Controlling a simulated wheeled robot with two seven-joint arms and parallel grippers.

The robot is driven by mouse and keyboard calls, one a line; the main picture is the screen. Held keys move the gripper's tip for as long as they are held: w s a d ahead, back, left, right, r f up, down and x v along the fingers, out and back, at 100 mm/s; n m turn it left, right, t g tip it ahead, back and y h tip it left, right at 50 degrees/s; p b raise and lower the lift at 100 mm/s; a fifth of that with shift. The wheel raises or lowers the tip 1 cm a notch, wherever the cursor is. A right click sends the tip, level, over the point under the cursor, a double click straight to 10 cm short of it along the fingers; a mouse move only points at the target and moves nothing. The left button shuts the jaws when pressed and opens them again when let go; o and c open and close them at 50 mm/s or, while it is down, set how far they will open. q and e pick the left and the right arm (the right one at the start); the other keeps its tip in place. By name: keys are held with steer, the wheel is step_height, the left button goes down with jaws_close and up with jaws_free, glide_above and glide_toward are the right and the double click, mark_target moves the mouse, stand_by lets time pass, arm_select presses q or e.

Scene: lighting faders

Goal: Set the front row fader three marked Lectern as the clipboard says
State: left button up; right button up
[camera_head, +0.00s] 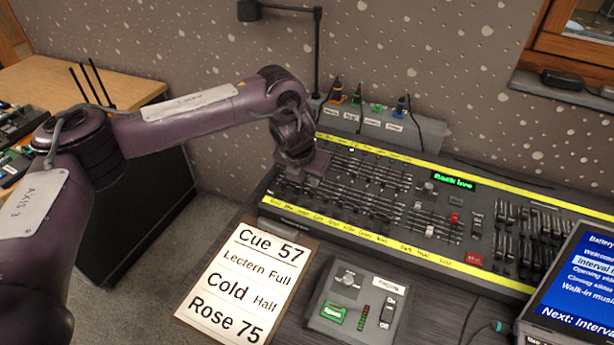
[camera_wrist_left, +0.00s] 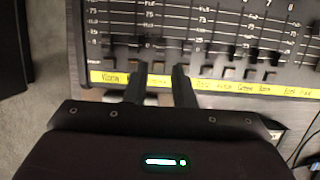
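The lighting desk (camera_head: 268,200) has a front row of faders above a yellow label strip (camera_head: 340,232). My left gripper (camera_head: 303,180) is over the left end of that row and hides some caps. In the left wrist view my left gripper (camera_wrist_left: 159,70) has its two fingers apart, with a gap between them. The fingertips reach the yellow label strip (camera_wrist_left: 110,77) just below the faders, and they cover some of the labels. I cannot read the Lectern label or tell its fader's level. The clipboard sheet (camera_head: 240,290) reads Cue 57, Lectern Full, Cold Half, Rose 75. My right gripper is out of view.
A small switch box (camera_head: 358,302) stands in front of the desk, right of the clipboard. A blue-screened monitor (camera_head: 580,285) is at the lower right. A lamp (camera_head: 316,50) and a plug box (camera_head: 425,133) stand behind the desk.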

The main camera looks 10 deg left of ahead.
mark_target(312, 192)
arm_select(q)
steer(key=b+x, duration=0.4)
steer(key=x, duration=0.2)
steer(key=shift+w+f, duration=0.15)
steer(key=shift+f, duration=0.2)
